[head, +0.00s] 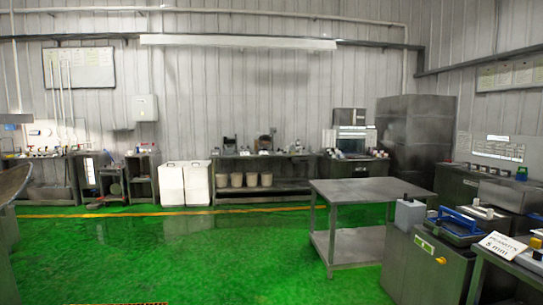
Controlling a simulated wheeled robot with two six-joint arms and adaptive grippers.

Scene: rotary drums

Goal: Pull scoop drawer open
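I cannot make out a scoop drawer for certain in the head view. A grey metal cabinet (428,272) stands at the lower right with a green label and a yellow knob on its front. A blue-handled tool or tray (455,224) lies on its top, beside a pale plastic jug (409,214). Neither of my grippers shows in this view, so I cannot see whether they are open or shut.
A steel table (365,190) with a lower shelf stands right of centre. White bins (185,184) and a workbench (262,158) line the back wall. A sign (500,245) stands at the right. Green floor (220,255) is clear in the middle.

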